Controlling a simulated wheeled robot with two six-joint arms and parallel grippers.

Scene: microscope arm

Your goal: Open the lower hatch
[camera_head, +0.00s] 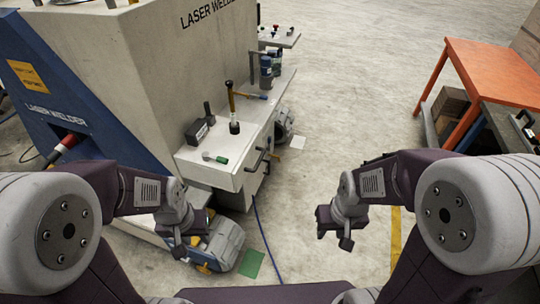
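The laser welder (155,75) is a large beige machine with a blue sloping side at the left. A white ledge (228,176) sticks out from it, with a dark bar handle (259,159) on its right-hand side. The part below the ledge is narrow and shadowed, and I cannot clearly make out a lower hatch there. My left gripper (182,243) hangs in front of and below the ledge, apart from the handle. My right gripper (334,231) hangs over the floor, right of the machine. Both point down; their finger gaps are not clear.
The ledge carries a black box (197,132), a joystick-like lever (233,108) and small tools. A rounded grey unit (225,244) sits low beside my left gripper. A blue cable (265,238) and a green patch (251,264) lie on the floor. An orange table (492,72) stands right; the middle floor is clear.

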